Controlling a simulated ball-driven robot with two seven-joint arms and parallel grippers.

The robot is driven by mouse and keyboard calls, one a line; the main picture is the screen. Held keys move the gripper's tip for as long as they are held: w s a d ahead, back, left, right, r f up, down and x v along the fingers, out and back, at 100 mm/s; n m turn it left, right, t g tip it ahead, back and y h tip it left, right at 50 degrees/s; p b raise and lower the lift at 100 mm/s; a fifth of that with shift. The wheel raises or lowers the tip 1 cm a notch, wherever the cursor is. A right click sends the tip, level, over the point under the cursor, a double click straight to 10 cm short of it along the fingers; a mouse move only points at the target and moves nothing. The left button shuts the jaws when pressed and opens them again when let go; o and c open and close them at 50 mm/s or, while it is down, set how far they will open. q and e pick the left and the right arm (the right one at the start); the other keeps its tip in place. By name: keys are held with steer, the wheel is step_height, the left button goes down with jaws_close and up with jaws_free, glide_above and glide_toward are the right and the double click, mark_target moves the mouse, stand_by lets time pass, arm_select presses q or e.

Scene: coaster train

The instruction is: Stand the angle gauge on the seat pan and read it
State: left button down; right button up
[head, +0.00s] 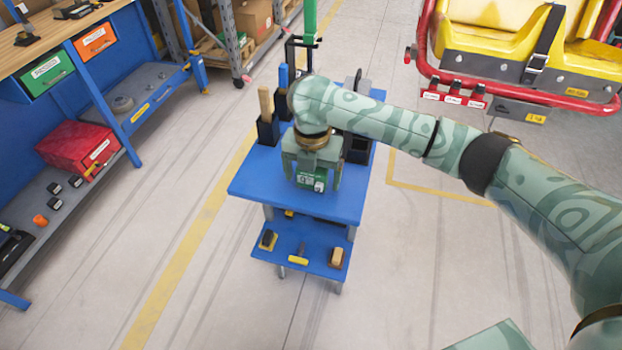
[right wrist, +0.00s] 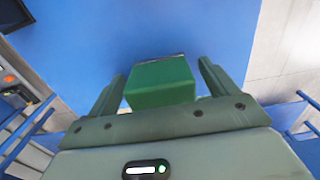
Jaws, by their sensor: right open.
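The angle gauge (head: 311,181) is a small green box with a pale display, standing on the top of the blue cart (head: 252,187). In the right wrist view the green gauge (right wrist: 160,83) lies between the two fingers. My right gripper (head: 311,172) is over the gauge from above, its fingers (right wrist: 162,85) open on either side with gaps showing. The yellow seat pan (head: 480,45) is at the upper right, with a black belt and a red bar in front. My left gripper is not in view.
Tool holders with a wooden handle (head: 265,103) and a blue handle (head: 283,78) stand at the cart's back. The lower shelf (head: 310,255) holds several brushes. The floor between cart and seat is clear.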

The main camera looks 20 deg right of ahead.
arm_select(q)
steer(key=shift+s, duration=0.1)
arm_select(e)
steer(key=shift+r, duration=0.15)
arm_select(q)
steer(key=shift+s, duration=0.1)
arm_select(e)
steer(key=c, duration=1.1)
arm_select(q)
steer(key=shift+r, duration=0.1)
arm_select(e)
steer(key=shift+r, duration=0.1)
steer(key=shift+c, duration=0.2)
